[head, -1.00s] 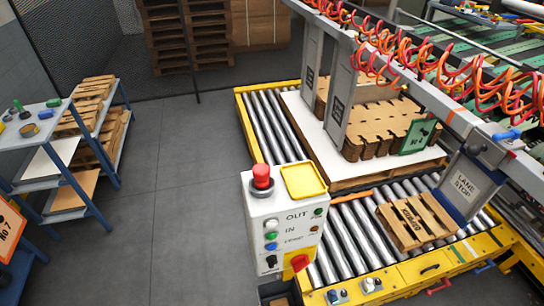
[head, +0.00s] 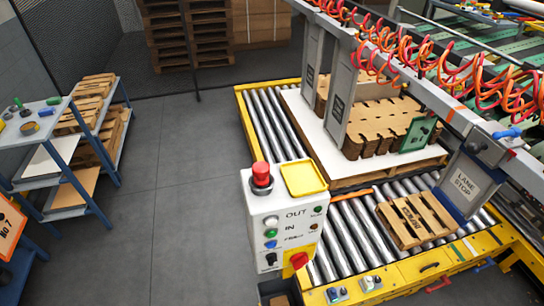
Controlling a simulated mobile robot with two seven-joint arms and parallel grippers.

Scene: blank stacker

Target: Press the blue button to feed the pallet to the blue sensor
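A white control box (head: 284,220) stands at the front of the roller conveyor. Its face has a blue button (head: 270,245) below a green and a white one, beside the words OUT and IN. A small wooden pallet (head: 415,219) lies on the rollers at the right, close to the LANE STOP plate (head: 465,188). A larger pallet (head: 393,174) lies farther back under a white sheet and brown cut-board stacks. I cannot tell which part is the blue sensor. Neither of my grippers is in view.
A red mushroom button (head: 262,174) and yellow pad (head: 304,179) top the control box. The conveyor's yellow frame (head: 425,266) carries small switch boxes. A blue-framed shelf (head: 75,150) with pallets stands at the left. The grey floor (head: 180,190) between is clear.

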